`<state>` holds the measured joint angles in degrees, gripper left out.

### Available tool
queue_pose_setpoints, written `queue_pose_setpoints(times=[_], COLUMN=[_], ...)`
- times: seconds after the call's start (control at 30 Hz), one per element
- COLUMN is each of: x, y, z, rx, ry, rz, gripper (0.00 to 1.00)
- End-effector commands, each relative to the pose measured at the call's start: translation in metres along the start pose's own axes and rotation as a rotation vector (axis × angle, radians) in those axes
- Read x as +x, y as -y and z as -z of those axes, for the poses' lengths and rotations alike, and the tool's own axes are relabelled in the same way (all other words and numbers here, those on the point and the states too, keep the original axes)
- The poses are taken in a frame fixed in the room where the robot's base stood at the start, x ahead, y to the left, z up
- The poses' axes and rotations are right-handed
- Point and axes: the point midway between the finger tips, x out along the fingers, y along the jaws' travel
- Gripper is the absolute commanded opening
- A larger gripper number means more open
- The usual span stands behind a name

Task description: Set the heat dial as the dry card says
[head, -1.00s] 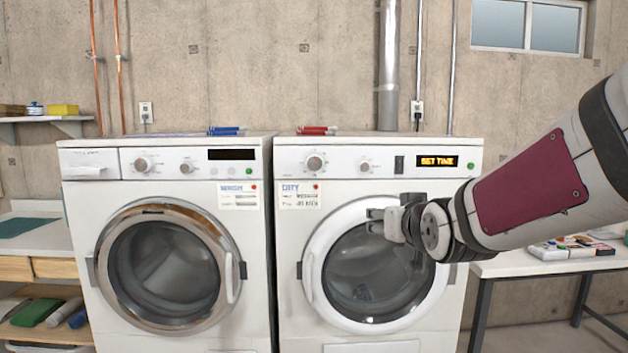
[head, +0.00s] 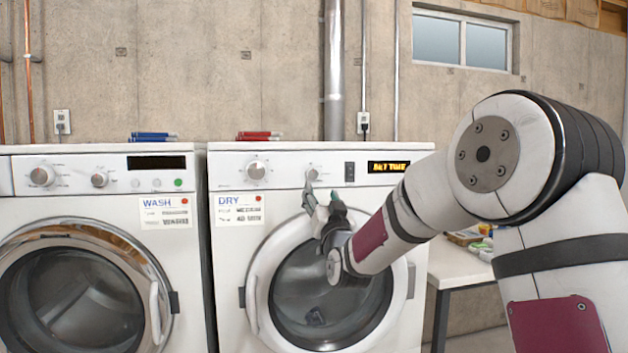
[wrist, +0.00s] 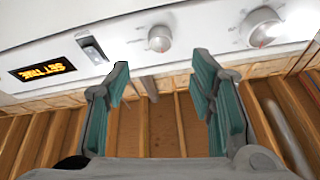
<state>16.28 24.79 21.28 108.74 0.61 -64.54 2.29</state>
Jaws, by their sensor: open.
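The dry card (head: 239,210) is on the dryer's front at left, headed DRY. Two lines under the heading, each with a small symbol, are too small to read surely. The dryer panel has a larger knob (head: 257,170) and a smaller knob (head: 312,174); I cannot read which one is the heat dial. In the wrist view the smaller knob (wrist: 159,38) lies ahead of the gap between my fingers, and the larger knob (wrist: 262,27) is to the right. My gripper (head: 322,194) is open and empty, just below the smaller knob, apart from it.
A dark rocker switch (head: 349,171) and an amber display (head: 388,166) reading SET TIME are right of the knobs. The dryer door (head: 262,285) is shut below my gripper. The washer (head: 90,240) stands at left, and a white table (head: 462,262) at right.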

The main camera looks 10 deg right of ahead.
Motion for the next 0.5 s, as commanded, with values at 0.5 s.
queue_pose_setpoints(times=[0.5], x=[0.081], y=[0.001], z=[-0.001], rx=[0.000], ry=[0.001], rz=[0.001], gripper=[0.50])
